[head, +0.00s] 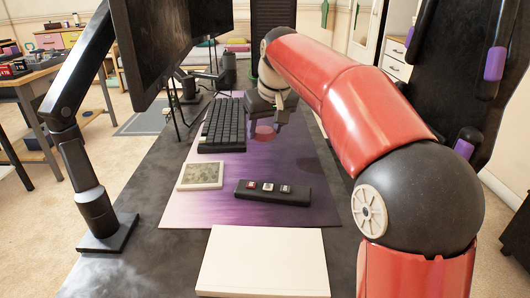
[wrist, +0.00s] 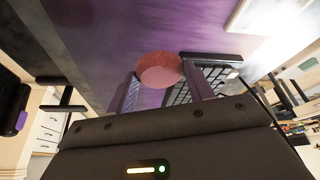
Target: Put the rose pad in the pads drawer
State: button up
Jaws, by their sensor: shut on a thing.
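The rose pad (head: 265,132) is a round, reddish-pink disc over the purple desk mat (head: 240,160), to the right of the keyboard. My gripper (head: 266,120) is shut on it, with the arm reaching in from the right. In the wrist view the rose pad (wrist: 160,70) sits between the two fingertips, with the purple mat behind it. I cannot tell how far it is above the mat. I cannot tell which drawer is the pads drawer; a pink-fronted drawer (head: 72,38) shows far left, and pale drawers (head: 397,60) stand at the back right.
A black keyboard (head: 222,126), a framed pale panel (head: 201,175) and a black strip with keycaps (head: 273,190) lie on the mat. A white slab (head: 262,265) lies at the near edge. Monitors (head: 150,45) on a black arm (head: 75,140) stand left.

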aim_at(267, 141)
jog(key=shift+f+b, duration=0.4)
jog(key=shift+f, duration=2.25)
jog(key=shift+f, duration=0.2)
jog(key=o, duration=0.9)
jog(key=shift+r, duration=0.1)
jog(key=shift+o, duration=0.2)
